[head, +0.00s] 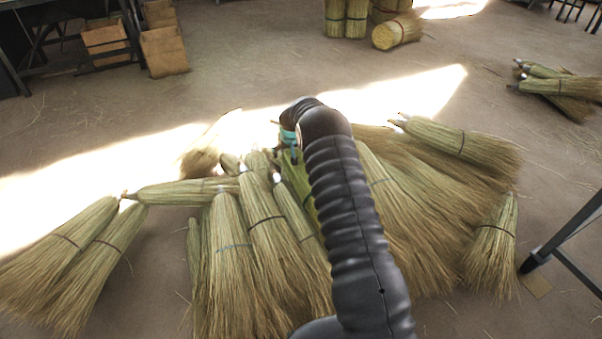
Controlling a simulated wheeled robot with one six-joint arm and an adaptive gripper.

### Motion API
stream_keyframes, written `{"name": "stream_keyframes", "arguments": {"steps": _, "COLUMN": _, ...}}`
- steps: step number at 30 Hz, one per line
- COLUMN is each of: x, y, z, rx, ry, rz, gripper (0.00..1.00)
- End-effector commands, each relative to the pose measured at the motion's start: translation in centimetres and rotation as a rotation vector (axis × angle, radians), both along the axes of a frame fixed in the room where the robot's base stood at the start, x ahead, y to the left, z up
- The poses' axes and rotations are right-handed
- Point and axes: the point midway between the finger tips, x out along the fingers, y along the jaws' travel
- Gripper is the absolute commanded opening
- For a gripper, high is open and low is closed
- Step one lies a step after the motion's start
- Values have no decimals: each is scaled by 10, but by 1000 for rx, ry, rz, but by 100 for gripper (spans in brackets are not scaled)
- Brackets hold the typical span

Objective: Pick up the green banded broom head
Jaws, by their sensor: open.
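A greener broom head (299,184) lies in the middle of the pile, partly covered by my arm. I cannot make out its band clearly. My gripper (293,156) is at the end of the dark ribbed arm, below a teal ring, pointing down at the top end of this greener broom head. The gripper is small and mostly hidden by the wrist. It is open, and I cannot tell whether its fingers touch the broom head or stand around it.
Several straw broom heads (236,262) crowd around on both sides, and one lies crosswise (183,192) at left. Another pile (560,88) lies at far right. A metal leg (565,236) stands at right. Floor behind the pile is clear.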

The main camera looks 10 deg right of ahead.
Motion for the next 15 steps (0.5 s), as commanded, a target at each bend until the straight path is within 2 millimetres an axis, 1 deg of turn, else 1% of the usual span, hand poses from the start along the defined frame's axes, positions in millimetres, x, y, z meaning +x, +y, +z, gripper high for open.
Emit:
{"name": "stream_keyframes", "arguments": {"steps": 6, "x": 1, "y": 0, "z": -1, "rx": 0, "ry": -1, "rz": 0, "gripper": 91}}
{"name": "stream_keyframes", "arguments": {"steps": 7, "x": 1, "y": 0, "z": -1, "rx": 0, "ry": -1, "rz": 0, "gripper": 89}}
{"name": "stream_keyframes", "arguments": {"steps": 8, "x": 0, "y": 0, "z": -1, "rx": 0, "ry": -1, "rz": 0, "gripper": 81}}
{"name": "stream_keyframes", "arguments": {"steps": 9, "x": 0, "y": 0, "z": -1, "rx": 0, "ry": -1, "rz": 0, "gripper": 71}}
{"name": "stream_keyframes", "arguments": {"steps": 11, "x": 0, "y": 0, "z": -1, "rx": 0, "ry": 0, "rz": 0, "gripper": 56}}
{"name": "stream_keyframes", "arguments": {"steps": 12, "x": 0, "y": 0, "z": -1, "rx": 0, "ry": 0, "rz": 0, "gripper": 46}}
{"name": "stream_keyframes", "arguments": {"steps": 14, "x": 0, "y": 0, "z": -1, "rx": 0, "ry": 0, "rz": 0, "gripper": 31}}
{"name": "stream_keyframes", "arguments": {"steps": 15, "x": 0, "y": 0, "z": -1, "rx": 0, "ry": 0, "rz": 0, "gripper": 21}}
